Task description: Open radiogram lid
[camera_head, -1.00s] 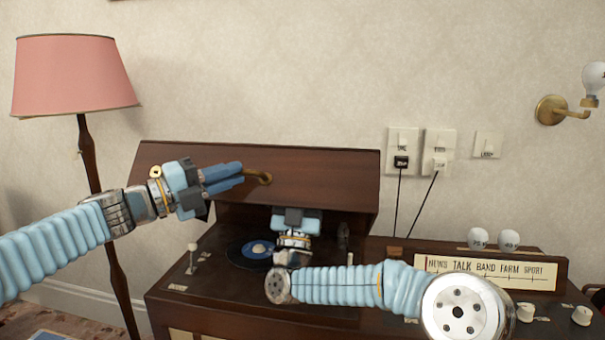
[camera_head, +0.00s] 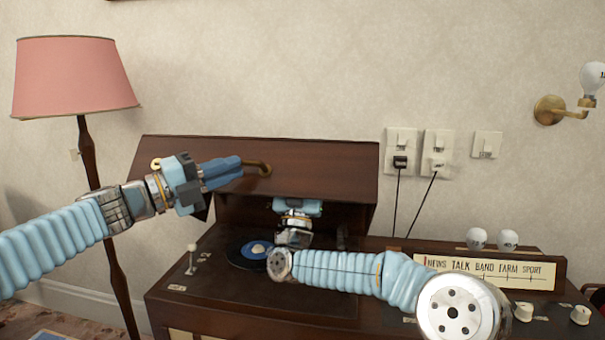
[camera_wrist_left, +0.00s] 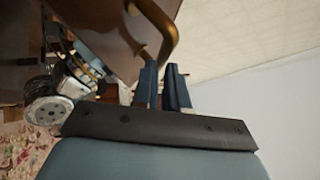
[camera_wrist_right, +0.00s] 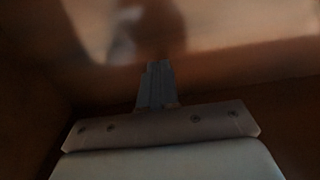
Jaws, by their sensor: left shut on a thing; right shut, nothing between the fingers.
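The radiogram's dark wooden lid (camera_head: 310,175) is partly open, tilted above the cabinet (camera_head: 250,300). A curved brass handle (camera_head: 262,167) is on its front face and shows large in the left wrist view (camera_wrist_left: 160,30). My left gripper (camera_head: 241,168) is shut on the handle, its fingers reaching it from the left. My right gripper (camera_wrist_right: 157,80) is under the lid, shut and empty, close to a brown surface in the right wrist view. In the head view its fingertips are hidden behind the lid. A record (camera_head: 245,252) lies on the turntable below.
A pink lamp (camera_head: 75,80) stands at left. Two white knobs (camera_head: 492,239) and a station dial panel (camera_head: 490,271) are at the right of the cabinet. Wall switches (camera_head: 420,150) with hanging cords are right of the lid. My right forearm crosses the cabinet's front.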

